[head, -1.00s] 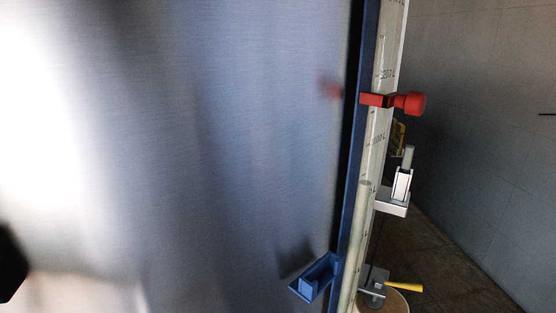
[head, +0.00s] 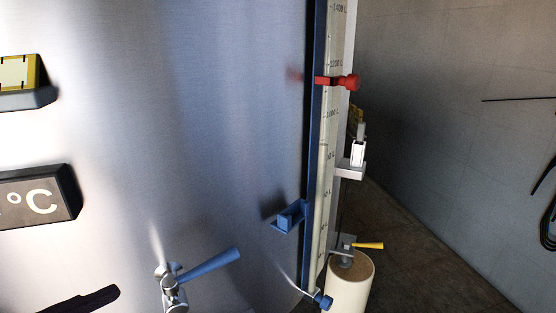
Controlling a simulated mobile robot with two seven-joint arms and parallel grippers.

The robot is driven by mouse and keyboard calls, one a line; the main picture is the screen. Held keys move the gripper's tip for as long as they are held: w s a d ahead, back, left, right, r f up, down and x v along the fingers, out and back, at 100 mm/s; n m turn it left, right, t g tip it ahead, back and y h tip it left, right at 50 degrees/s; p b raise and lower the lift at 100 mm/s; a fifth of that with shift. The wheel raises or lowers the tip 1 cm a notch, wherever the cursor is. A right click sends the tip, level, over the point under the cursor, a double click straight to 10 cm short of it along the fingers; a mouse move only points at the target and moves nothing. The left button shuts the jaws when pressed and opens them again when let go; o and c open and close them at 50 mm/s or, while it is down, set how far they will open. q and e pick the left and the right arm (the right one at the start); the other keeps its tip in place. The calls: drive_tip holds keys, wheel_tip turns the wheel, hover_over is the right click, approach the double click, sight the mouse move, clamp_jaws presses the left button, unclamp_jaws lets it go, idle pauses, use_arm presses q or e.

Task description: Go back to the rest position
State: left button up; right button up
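Neither of my grippers can be made out in the head view. A steel tank (head: 225,130) fills the left and middle. A sight gauge (head: 330,150) with litre marks runs up its right side along a blue strip. A red clamp with a red knob (head: 348,82) sits across the gauge near the 1200 or 2200 L mark; the digits are too small to be sure. A dark shape (head: 85,300) lies at the bottom left edge, and I cannot tell what it is.
A blue-handled valve (head: 210,264) sticks out low on the tank. A °C display (head: 35,197) is at the left. A blue bracket (head: 289,216), a yellow-handled valve (head: 367,245) and a cream cylinder (head: 350,285) are by the gauge. Floor (head: 430,250) is open at the right.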

use_arm(q)
drive_tip(key=s+a+f+n+g+y, duration=0.1)
drive_tip(key=s+f+n+g+y, duration=0.2)
drive_tip(key=s+n+g+y, duration=0.8)
drive_tip(key=s+r+m+t+h+p, duration=0.2)
drive_tip(key=s+r+m+h+p, duration=0.1)
drive_tip(key=r+p, duration=3.2)
drive_tip(key=shift+r+m+h, duration=0.2)
drive_tip(key=shift+m+h, duration=0.4)
drive_tip(key=shift+h, duration=0.3)
